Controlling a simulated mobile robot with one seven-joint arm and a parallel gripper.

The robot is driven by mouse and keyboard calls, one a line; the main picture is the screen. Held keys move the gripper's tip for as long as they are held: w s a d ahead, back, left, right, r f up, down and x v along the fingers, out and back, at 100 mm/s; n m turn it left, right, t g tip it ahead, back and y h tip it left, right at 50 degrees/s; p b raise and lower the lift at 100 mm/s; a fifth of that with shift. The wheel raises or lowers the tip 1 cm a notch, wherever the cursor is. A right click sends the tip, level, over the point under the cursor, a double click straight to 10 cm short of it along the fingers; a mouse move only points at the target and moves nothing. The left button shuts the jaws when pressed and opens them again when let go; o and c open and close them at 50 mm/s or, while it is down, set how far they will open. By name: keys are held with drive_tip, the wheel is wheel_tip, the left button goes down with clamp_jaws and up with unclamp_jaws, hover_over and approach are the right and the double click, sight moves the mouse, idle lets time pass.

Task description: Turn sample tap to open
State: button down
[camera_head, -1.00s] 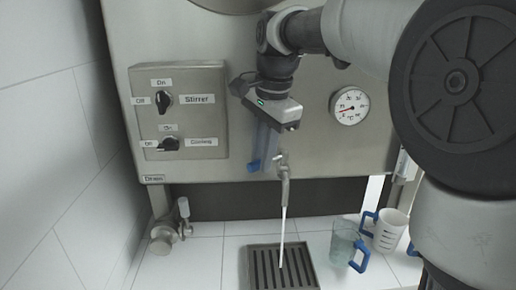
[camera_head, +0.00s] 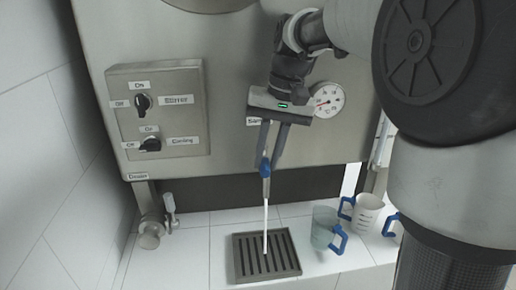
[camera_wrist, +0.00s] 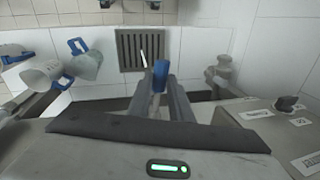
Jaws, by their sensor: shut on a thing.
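The sample tap (camera_head: 266,188) juts from the steel tank front, and a thin pale stream falls from it to the floor grate. The stream also shows in the wrist view (camera_wrist: 144,60). My gripper (camera_head: 269,158) reaches down to the tap, one finger on each side of its blue handle (camera_head: 265,168). In the wrist view the blue handle (camera_wrist: 160,74) sits between my fingertips (camera_wrist: 163,85), which are shut on it. My fingers hide part of the tap body.
The drain grate (camera_head: 243,262) lies below the tap. A clear jug (camera_head: 324,227) and a white jug (camera_head: 368,212) with blue handles stand to its right. A switch box (camera_head: 185,119), a gauge (camera_head: 329,100) and a drain valve (camera_head: 151,230) are nearby.

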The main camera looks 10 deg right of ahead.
drive_tip(key=shift+d+n+p, duration=0.3)
drive_tip(key=shift+d+n, duration=0.2)
drive_tip(key=shift+n, duration=0.3)
drive_tip(key=c, duration=1.6)
unclamp_jaws()
drive_tip(key=d+r, duration=0.1)
drive_tip(key=r, duration=0.4)
drive_tip(key=d+r+p, duration=0.1)
drive_tip(key=r, duration=0.5)
drive_tip(key=d+r+p, duration=0.1)
drive_tip(key=r, duration=0.5)
drive_tip(key=shift+d, duration=0.25)
